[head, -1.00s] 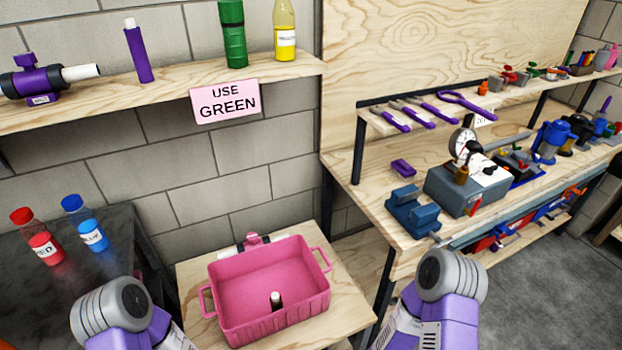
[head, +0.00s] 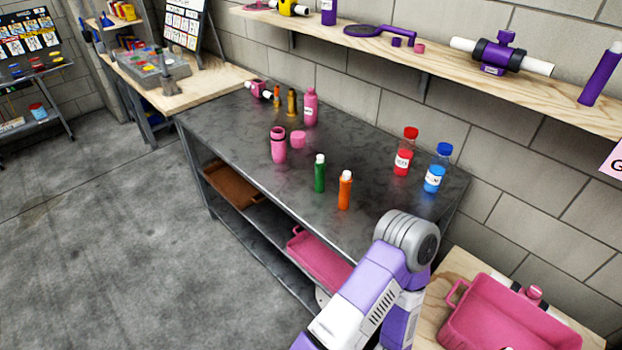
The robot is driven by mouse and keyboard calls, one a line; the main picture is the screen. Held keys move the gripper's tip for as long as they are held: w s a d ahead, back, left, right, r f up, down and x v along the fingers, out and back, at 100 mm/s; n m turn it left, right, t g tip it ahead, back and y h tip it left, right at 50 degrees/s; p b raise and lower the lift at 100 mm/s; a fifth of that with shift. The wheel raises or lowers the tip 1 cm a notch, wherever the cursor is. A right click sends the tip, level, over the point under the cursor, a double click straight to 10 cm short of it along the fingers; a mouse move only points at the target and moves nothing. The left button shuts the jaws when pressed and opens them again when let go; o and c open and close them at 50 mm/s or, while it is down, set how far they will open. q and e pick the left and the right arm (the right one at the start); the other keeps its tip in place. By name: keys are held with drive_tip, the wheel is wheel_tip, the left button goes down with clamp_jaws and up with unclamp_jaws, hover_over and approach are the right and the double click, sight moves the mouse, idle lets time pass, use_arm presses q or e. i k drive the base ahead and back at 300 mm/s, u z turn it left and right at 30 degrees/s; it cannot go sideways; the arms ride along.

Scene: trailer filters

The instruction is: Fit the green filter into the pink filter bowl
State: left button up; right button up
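The green filter (head: 319,174), a slim cylinder with a white top, stands upright on the dark metal table (head: 225,130). The pink filter bowl (head: 278,147), a pink cup-like cylinder, stands upright behind and left of it, apart from it. Whether anything is inside the bowl is too small to tell. An orange filter (head: 345,190) stands just right of the green one. One of my arms, apparently the left, rises at the lower middle, in front of the table's right end. Neither gripper shows in the head view.
A small pink cap-like piece (head: 298,140) sits beside the bowl. A pink bottle (head: 311,106), red bottle (head: 404,152) and blue bottle (head: 438,168) stand farther back. A pink bin (head: 490,310) is at lower right. The table's front left is clear.

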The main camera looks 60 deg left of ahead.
sight(278, 136)
drive_tip(key=z, duration=0.9)
drive_tip(key=k, duration=0.1)
drive_tip(key=u, duration=1.75)
drive_tip(key=i, duration=0.15)
drive_tip(key=u, duration=1.25)
